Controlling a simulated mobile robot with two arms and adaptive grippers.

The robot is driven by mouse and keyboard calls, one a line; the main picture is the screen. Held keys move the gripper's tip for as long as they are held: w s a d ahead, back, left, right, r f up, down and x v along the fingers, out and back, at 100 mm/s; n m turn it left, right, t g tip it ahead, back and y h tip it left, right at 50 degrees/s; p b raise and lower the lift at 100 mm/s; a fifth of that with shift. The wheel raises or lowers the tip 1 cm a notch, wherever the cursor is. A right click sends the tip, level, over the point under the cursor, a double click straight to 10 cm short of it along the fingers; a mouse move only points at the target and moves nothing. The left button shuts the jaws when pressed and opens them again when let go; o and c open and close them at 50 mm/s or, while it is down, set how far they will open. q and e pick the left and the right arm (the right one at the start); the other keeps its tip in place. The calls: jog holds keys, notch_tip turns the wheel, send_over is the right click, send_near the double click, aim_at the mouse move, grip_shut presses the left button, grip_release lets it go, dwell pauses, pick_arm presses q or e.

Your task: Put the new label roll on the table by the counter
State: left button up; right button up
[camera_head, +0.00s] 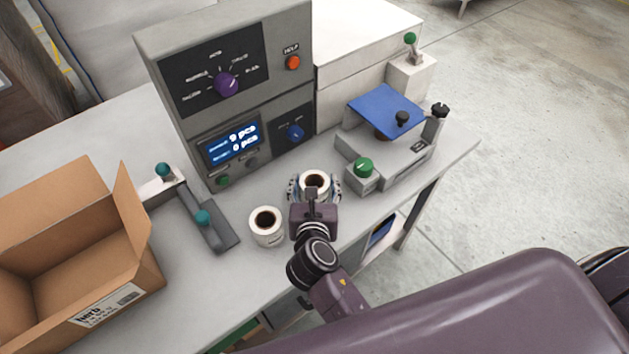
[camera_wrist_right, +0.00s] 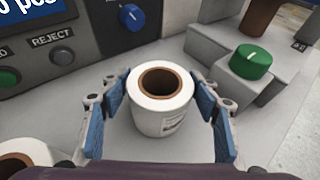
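Two white label rolls with brown cores stand upright on the grey table (camera_head: 185,290) in front of the counter machine (camera_head: 245,110). One roll (camera_head: 266,226) stands free at the left; its edge shows in the right wrist view (camera_wrist_right: 25,158). My right gripper (camera_head: 313,188) is around the other roll (camera_wrist_right: 160,110), to the right of the first. Its blue-padded fingers (camera_wrist_right: 162,96) stand on either side of this roll, with narrow gaps seeming to show at both sides. The frames do not show which roll is new. My left gripper is not in view.
An open cardboard box (camera_head: 75,250) is at the left, beside a grey lever bracket (camera_head: 208,225) with teal knobs. A device with a blue plate (camera_head: 385,108) and a green knob (camera_head: 364,168) stands close right of the gripped-around roll. The table's front edge is near.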

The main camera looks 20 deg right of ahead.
jog(key=shift+o, duration=0.8)
jog(key=shift+r, duration=0.2)
jog(key=b+v, duration=0.1)
jog(key=v, duration=1.1)
